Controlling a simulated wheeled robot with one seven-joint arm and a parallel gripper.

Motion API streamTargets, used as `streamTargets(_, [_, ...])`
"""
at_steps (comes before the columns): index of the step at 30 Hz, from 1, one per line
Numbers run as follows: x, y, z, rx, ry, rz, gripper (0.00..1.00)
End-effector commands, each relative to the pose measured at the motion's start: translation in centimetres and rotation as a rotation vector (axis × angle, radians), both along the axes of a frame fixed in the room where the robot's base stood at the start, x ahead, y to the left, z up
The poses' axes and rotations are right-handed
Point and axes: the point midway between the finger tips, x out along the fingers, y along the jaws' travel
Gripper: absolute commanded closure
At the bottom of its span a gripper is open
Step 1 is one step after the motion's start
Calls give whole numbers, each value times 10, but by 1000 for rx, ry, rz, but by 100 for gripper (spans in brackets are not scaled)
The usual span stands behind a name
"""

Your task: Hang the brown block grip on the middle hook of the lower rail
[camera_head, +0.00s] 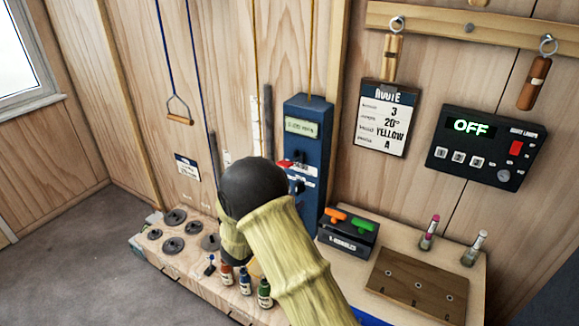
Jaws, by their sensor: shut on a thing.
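The lower rail (430,22) is a pale wooden board on the wall at the upper right. A light brown block grip (393,55) hangs by a ring near its left end. A darker brown block grip (535,82) hangs by a ring towards the right. Between them a bare grey stud, the middle hook (468,28), shows with nothing on it. My arm, yellow-green with a black joint, fills the lower centre. My gripper is not visible, and anything in it is hidden. I cannot tell whether a further brown block grip is behind the arm.
A route card (388,117) and a black OFF panel (487,148) are on the wall below the rail. A blue box (304,150) stands beside my arm. A bench (400,235) carries a black case (347,237), a wooden board (416,283) and two small bottles.

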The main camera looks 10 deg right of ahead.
Motion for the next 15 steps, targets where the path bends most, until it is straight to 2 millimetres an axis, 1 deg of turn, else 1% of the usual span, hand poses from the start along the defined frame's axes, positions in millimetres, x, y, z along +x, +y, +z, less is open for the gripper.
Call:
streamTargets(1, [-5, 1, -32, -8, 13, 35, 79])
streamTargets(6, [-24, -2, -111, -11, 16, 176, 79])
streamTargets(9, [-36, -5, -149, -11, 14, 264, 79])
streamTargets(12, [-49, -8, -182, -10, 13, 349, 79])
streamTargets(15, [-61, -12, -209, -10, 12, 428, 79])
